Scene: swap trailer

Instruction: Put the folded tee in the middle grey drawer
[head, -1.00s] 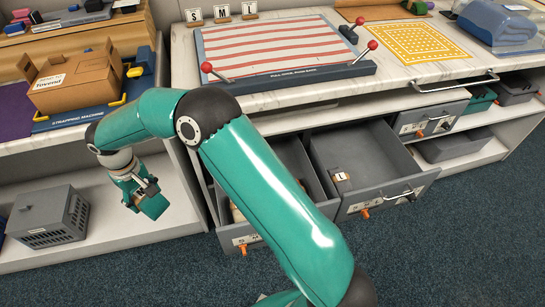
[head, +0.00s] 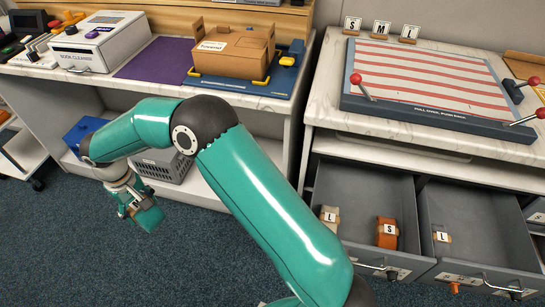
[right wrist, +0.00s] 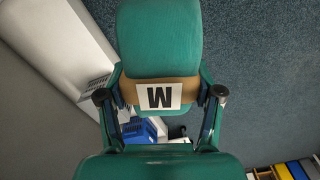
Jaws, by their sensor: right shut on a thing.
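My right gripper (head: 136,208) is shut on the folded tee (head: 150,219), a teal bundle held in the air in front of the left counter. In the right wrist view the tee (right wrist: 160,40) sits between the two fingers (right wrist: 160,95), with a tan band and a white card marked M. The middle grey drawer (head: 490,225) is pulled open at the right, with a small lettered piece (head: 441,237) inside. The tee is well to the left of it, apart from it. My left gripper is not in view.
The left grey drawer (head: 360,185) is open too and holds a tan and an orange piece with letter cards. A grey crate (head: 165,168) and a blue box (head: 84,130) are on the low shelf. A cardboard box (head: 234,52) stands on the counter. Carpet is clear at left front.

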